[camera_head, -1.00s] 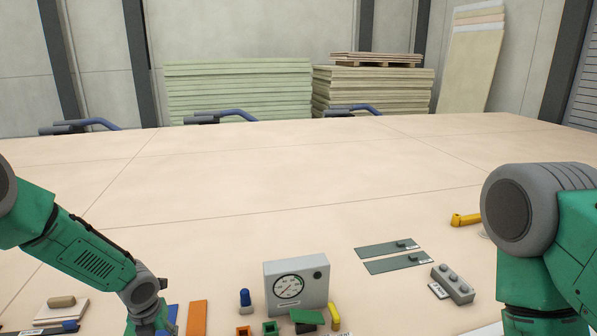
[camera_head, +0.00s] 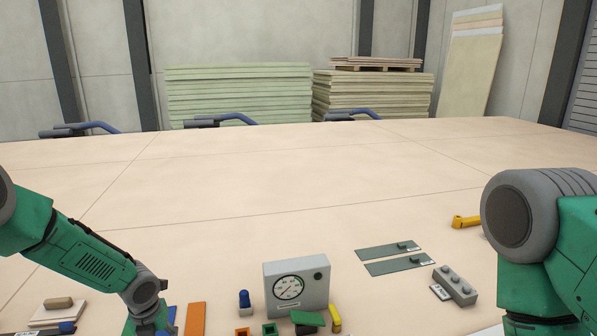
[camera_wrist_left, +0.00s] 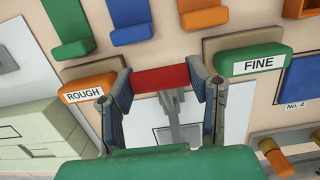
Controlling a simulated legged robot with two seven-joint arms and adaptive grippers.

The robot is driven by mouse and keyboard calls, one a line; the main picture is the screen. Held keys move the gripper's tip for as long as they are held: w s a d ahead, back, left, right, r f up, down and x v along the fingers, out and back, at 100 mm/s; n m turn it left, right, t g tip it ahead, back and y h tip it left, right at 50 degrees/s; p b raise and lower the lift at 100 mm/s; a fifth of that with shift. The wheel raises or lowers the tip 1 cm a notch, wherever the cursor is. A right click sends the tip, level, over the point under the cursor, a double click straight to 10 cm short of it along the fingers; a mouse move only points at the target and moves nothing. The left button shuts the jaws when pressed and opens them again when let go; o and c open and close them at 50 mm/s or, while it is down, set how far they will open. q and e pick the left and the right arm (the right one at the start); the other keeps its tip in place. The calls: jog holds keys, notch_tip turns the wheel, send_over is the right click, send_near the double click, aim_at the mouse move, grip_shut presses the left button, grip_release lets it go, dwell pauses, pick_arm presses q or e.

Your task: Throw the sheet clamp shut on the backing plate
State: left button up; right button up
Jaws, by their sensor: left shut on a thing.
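In the left wrist view my left gripper (camera_wrist_left: 165,88) is shut on a red bar-shaped handle (camera_wrist_left: 160,77), one finger at each end. A grey metal lever (camera_wrist_left: 173,115) runs from the handle toward the palm; I take this for the sheet clamp. Its jaw and base are hidden or cannot be made out. A pale plate (camera_wrist_left: 235,122) lies behind it; I cannot tell whether it is the backing plate. In the head view my left wrist (camera_head: 148,300) reaches the bottom edge. My right arm (camera_head: 535,240) stands at the right, its gripper out of view.
An orange ROUGH block (camera_wrist_left: 88,88) and a green FINE block (camera_wrist_left: 255,60) flank the gripper closely. Blue and green pieces (camera_wrist_left: 131,22) lie above. In the head view a gauge box (camera_head: 297,286) and grey strips (camera_head: 395,257) stand nearby. The far panel surface (camera_head: 290,180) is clear.

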pick_arm(q)
jog(key=shift+w+a+f+b, duration=0.1)
jog(key=shift+w+f+b, duration=0.25)
jog(key=shift+w+b, duration=0.1)
jog(key=shift+w+f, duration=0.15)
jog(key=shift+f, duration=0.15)
jog(key=shift+f+b, duration=0.35)
jog(key=shift+b, duration=0.25)
jog(key=o, duration=1)
jog(key=shift+r, duration=0.1)
jog(key=shift+p, duration=0.35)
jog(key=shift+s+r+p, duration=0.25)
jog(key=shift+r+p, duration=0.5)
jog(key=shift+r, duration=0.2)
jog(key=shift+s+r+p, duration=0.2)
jog(key=shift+r+p, duration=0.5)
jog(key=shift+r, duration=0.2)
